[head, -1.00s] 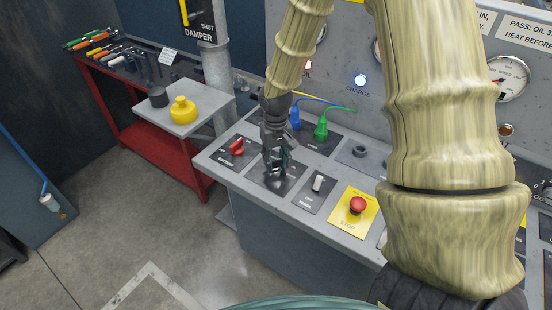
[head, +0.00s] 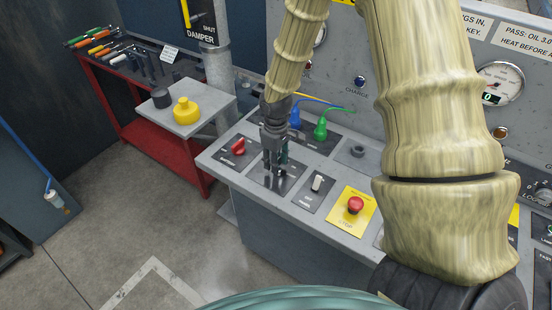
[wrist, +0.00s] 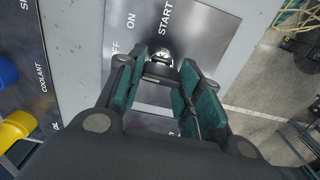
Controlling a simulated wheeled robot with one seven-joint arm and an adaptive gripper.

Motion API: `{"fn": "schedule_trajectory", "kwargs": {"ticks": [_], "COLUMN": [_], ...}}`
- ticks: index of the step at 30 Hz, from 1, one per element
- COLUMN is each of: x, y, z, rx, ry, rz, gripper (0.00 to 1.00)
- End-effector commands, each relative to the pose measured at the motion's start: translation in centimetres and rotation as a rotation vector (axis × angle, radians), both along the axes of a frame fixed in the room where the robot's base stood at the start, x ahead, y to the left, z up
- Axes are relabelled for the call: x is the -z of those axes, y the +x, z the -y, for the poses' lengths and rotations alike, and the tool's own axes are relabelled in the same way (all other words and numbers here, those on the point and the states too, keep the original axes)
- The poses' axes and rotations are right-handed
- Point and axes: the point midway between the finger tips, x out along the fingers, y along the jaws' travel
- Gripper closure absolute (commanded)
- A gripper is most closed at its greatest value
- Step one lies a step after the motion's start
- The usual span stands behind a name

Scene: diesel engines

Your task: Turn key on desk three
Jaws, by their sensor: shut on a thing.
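The key switch sits on a dark plate (head: 265,182) on the grey desk, between a red rotary knob (head: 238,146) and a white-tipped toggle switch (head: 317,183). My gripper (head: 272,168) points down onto this plate and hides the key in the head view. In the wrist view the plate (wrist: 195,25) reads ON and START, with another word partly hidden. The key's round metal part (wrist: 163,57) shows between the teal pads of my gripper (wrist: 163,75), which is shut on the key. The key's exact angle is hard to tell.
A red stop button (head: 355,205) on a yellow plate is right of the toggle. Blue (head: 295,118) and green (head: 320,128) plugs with cables stand behind my gripper. The charge lamp (head: 360,82) is dark. A yellow can (head: 186,110) stands on a side shelf at left.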

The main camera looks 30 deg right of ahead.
Motion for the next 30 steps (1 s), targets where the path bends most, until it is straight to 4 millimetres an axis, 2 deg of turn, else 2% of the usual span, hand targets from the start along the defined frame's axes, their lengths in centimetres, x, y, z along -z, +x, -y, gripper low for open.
{"fn": "schedule_trajectory", "kwargs": {"ticks": [14,15,18,30], "x": [-0.13,-0.13,-0.11,-0.27], "y": [0.22,0.22,0.18,0.09], "z": [0.03,0.03,0.04,0.01], "rx": [-0.019,-0.019,-0.019,-0.018], "ry": [0.0,0.0,0.0,0.0], "rz": [0.004,0.004,0.004,0.002], "gripper": [0.88,0.63,0.44,0.43]}}
